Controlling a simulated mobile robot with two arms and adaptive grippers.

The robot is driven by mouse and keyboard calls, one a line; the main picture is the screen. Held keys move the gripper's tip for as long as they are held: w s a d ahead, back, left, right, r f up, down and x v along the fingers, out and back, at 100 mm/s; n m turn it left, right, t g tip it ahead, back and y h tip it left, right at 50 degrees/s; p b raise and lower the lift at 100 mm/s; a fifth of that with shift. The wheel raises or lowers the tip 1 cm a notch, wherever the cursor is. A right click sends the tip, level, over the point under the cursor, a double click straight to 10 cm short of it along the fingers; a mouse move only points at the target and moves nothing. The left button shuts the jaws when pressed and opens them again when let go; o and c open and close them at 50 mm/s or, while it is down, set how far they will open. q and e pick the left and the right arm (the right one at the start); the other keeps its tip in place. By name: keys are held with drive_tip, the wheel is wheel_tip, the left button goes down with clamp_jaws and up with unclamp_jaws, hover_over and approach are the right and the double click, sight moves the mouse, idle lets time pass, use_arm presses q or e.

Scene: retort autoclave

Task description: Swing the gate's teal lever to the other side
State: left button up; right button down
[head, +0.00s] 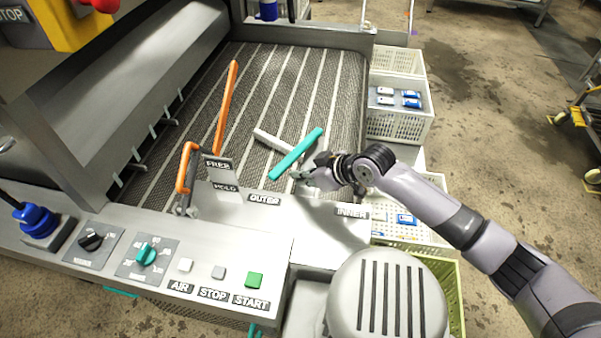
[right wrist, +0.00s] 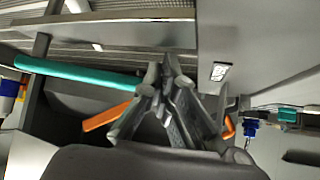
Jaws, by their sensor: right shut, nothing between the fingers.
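The gate's teal lever (head: 297,153) slants across the near edge of the slatted bed, behind the OUTER (head: 264,198) and INNER (head: 351,211) labels. Its lower left end is near OUTER and its upper end points right and away. My right gripper (head: 304,174) is shut and empty, just right of the lever's lower half; whether it touches the lever I cannot tell. In the right wrist view the teal lever (right wrist: 80,73) runs in from the left toward the closed fingers (right wrist: 165,68). The lever's pivot is not clear. My left gripper is not in view.
An orange lever (head: 187,168) stands at the FREE/HOLD plate (head: 217,173), and a long orange bar (head: 227,105) lies behind it. A control panel (head: 150,260) with knobs and buttons is in front. White crates (head: 402,125) line the right side.

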drive_tip(key=shift+w+a, duration=0.15)
drive_tip(key=shift+a, duration=0.05)
drive_tip(key=shift+w+a+p, duration=0.2)
drive_tip(key=shift+a, duration=0.35)
drive_tip(key=shift+w+a+p, duration=0.15)
drive_tip(key=shift+w+a, duration=0.05)
drive_tip(key=shift+a, duration=0.3)
